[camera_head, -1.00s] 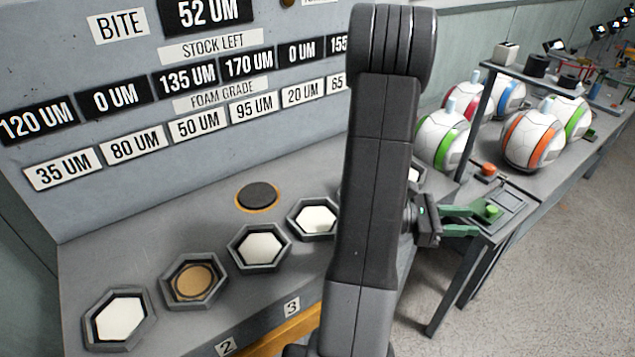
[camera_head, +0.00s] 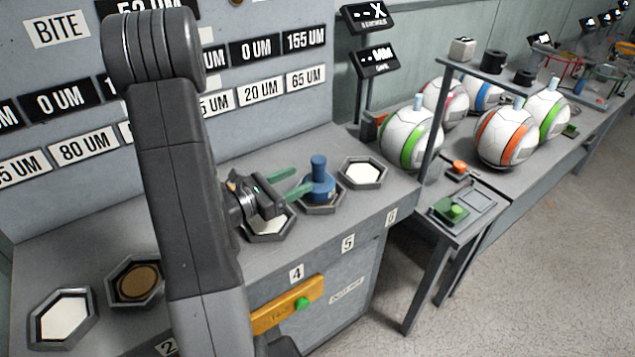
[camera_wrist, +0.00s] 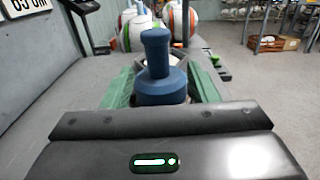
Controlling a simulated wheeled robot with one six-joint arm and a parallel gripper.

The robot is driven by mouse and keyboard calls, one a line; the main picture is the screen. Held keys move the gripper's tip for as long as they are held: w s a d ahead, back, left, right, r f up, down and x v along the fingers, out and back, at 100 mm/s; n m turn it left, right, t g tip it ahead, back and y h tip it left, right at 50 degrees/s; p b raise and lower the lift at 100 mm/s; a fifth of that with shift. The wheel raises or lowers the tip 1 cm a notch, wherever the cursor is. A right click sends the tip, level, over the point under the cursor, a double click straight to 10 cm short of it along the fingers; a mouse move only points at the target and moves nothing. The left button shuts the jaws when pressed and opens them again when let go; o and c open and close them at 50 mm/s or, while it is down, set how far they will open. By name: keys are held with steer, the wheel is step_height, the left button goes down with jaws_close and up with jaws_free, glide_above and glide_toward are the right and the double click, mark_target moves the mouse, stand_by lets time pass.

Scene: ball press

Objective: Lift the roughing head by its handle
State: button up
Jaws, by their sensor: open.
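The blue head with an upright knob handle (camera_head: 319,167), which I take for the roughing head, stands in a hexagonal holder above the label 5. In the wrist view, the same blue head (camera_wrist: 157,75) stands upright straight ahead, near the middle. My gripper (camera_head: 302,179) is open, with its two green fingers pointing at the head from the left. In the wrist view the fingers lie to either side of the blue body, low beside it. I cannot tell whether they touch it. The gripper holds nothing.
An empty-looking white-floored holder (camera_head: 364,172) is to the right and another (camera_head: 270,224) is below my gripper. A holder with a tan disc (camera_head: 136,279) is at left. The label panel (camera_head: 80,100) rises behind. A side table with a green button (camera_head: 454,211) and several balls stand right.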

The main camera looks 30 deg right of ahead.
mark_target(313, 170)
steer(key=shift+w+d+r+p, duration=0.1)
steer(key=shift+w+d+p, duration=0.15)
steer(key=shift+d, duration=1)
steer(key=shift+w+d+f+p, duration=0.1)
steer(key=shift+d+p, duration=0.2)
steer(key=shift+d, duration=1)
steer(key=shift+w+d+r+p, duration=0.1)
steer(key=shift+w+d+p, duration=0.15)
steer(key=shift+d, duration=1)
steer(key=shift+s, duration=0.1)
jaws_close()
steer(key=shift+r, duration=0.1)
